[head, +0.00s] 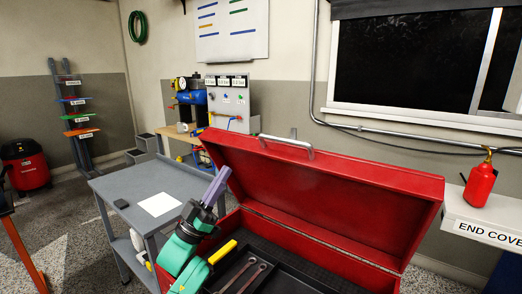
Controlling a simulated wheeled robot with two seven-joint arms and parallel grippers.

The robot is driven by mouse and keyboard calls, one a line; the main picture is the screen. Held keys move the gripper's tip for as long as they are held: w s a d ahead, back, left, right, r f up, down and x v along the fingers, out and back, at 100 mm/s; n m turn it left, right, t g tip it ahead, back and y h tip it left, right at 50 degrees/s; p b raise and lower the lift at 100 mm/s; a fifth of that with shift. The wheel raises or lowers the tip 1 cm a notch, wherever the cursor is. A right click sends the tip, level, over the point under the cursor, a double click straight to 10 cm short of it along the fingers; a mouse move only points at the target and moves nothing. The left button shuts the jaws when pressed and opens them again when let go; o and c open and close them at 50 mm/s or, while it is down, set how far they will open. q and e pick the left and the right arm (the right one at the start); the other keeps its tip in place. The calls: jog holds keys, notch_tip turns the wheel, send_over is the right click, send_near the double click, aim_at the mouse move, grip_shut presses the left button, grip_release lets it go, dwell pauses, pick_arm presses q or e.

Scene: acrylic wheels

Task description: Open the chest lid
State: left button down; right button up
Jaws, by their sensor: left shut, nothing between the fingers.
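The red chest (248,231) is at the lower middle of the head view. Its lid (330,190) stands raised at the back, with its inner side facing me. A silver handle (288,148) sits on the lid's upper edge. My left gripper (219,180), purple-fingered on a teal and black arm, is at the chest's left end, beside the lid's left edge. It is shut and empty, pointing up. I cannot tell whether it touches the lid. It sits below and left of the handle. The arm hides part of the chest's left side. My right gripper is not in view.
Inside the chest lie wrenches (243,276) and a yellow-handled tool (222,252). A grey cart (112,188) with a white sheet (159,204) stands to the left. A white shelf (471,214) with a red bottle (480,184) is at the right. Floor shows at far left.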

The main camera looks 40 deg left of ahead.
aim_at(250, 146)
pick_arm(q)
jog(key=w+r, duration=0.2)
jog(key=w, duration=0.1)
jog(key=w+d+r+p, duration=0.1)
jog(key=w+r, duration=0.1)
jog(key=w+r+p, duration=0.1)
jog(key=w, duration=0.2)
jog(key=shift+w+d+r, duration=0.3)
jog(key=shift+w+r, duration=0.05)
jog(key=shift+r, duration=0.05)
